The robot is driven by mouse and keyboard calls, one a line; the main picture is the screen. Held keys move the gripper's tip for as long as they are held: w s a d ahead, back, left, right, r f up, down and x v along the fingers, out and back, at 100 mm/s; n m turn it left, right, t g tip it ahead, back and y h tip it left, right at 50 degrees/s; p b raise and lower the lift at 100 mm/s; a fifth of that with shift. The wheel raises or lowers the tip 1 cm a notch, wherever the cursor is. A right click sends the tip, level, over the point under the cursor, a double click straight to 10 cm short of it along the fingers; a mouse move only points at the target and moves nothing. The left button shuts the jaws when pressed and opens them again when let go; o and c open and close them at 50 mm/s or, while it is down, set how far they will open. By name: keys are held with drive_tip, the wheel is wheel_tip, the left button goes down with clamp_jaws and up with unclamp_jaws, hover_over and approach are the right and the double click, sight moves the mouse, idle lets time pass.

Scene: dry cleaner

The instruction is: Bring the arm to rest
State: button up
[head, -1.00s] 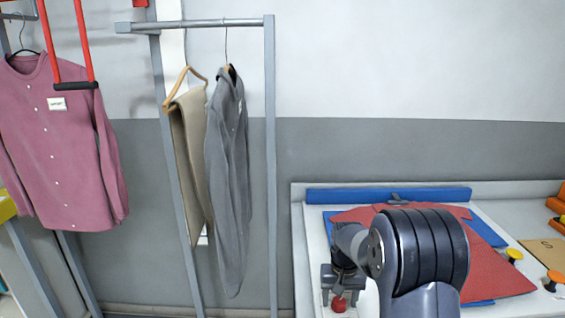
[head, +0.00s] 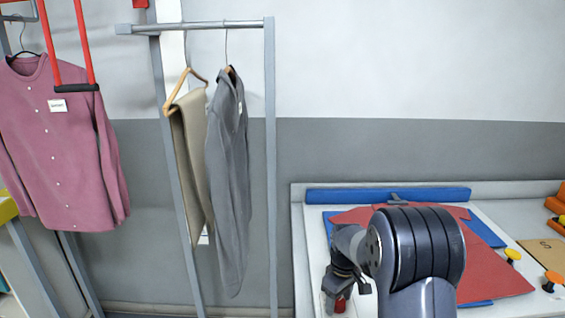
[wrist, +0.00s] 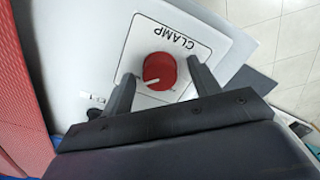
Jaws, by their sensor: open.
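My gripper (wrist: 162,90) is open in the wrist view, with its two dark fingers spread. A red knob (wrist: 159,71) with a pale pointer line lies in view between the fingers, on a white plate (wrist: 196,44) labelled CLAMP. I cannot tell how far the fingertips are from the knob. In the head view my gripper (head: 348,284) hangs over the left front part of the white work table, and the red knob (head: 340,305) shows partly below it. My arm hides part of the table.
A red garment (head: 490,265) lies on a blue pad (head: 484,228) on the white table (head: 312,240). Yellow and orange knobs (head: 513,254) stand at right. A grey rack (head: 270,150) holds beige trousers (head: 190,150) and a grey shirt (head: 228,180). A pink shirt (head: 65,140) hangs at left.

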drive_tip(key=shift+n, duration=0.4)
drive_tip(key=shift+r, duration=1.2)
drive_tip(key=shift+s, duration=0.1)
